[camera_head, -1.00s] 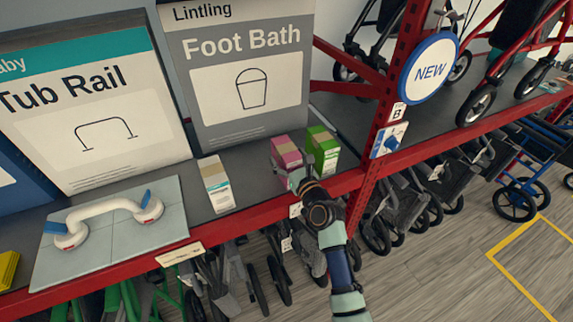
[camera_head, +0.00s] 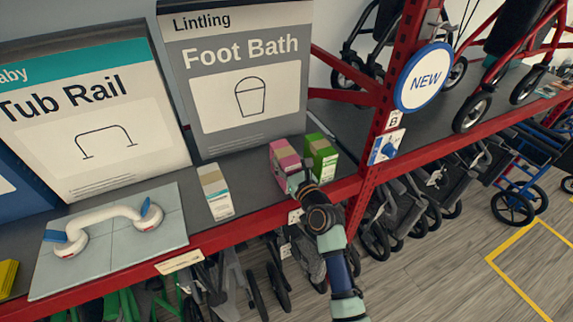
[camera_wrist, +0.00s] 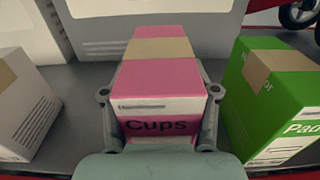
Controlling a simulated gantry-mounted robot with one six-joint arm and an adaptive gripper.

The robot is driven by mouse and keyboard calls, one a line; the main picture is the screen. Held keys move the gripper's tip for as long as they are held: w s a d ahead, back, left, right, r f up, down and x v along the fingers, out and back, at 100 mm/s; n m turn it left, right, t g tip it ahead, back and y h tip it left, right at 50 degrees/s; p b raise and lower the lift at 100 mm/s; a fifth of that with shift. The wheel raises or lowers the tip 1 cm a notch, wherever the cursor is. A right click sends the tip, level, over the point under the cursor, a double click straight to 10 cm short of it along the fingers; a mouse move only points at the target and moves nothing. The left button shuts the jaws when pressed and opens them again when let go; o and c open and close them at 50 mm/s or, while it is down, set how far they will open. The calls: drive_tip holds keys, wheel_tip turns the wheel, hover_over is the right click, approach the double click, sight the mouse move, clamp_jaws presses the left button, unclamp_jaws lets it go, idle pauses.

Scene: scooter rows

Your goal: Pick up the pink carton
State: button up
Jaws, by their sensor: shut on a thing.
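The pink carton (camera_head: 284,158) stands on the grey shelf, with the word "Cups" on its near face in the wrist view (camera_wrist: 161,80). My gripper (camera_head: 295,180) reaches in from the front edge of the shelf. In the wrist view, its fingers (camera_wrist: 160,112) lie along the left and right sides of the carton and are shut on it. The carton looks upright. Its lower part is hidden by my gripper, so I cannot tell whether its base touches the shelf.
A green carton (camera_head: 321,156) stands close on the right. A white carton (camera_head: 215,191) stands to the left with a gap. The Foot Bath box (camera_head: 240,125) is behind. A red upright (camera_head: 397,100) rises at right, and a tub rail on a tiled board (camera_head: 110,230) lies far left.

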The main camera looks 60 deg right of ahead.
wheel_tip(320, 180, up, 19)
drive_tip(key=p, duration=0.5)
drive_tip(key=shift+f, duration=0.2)
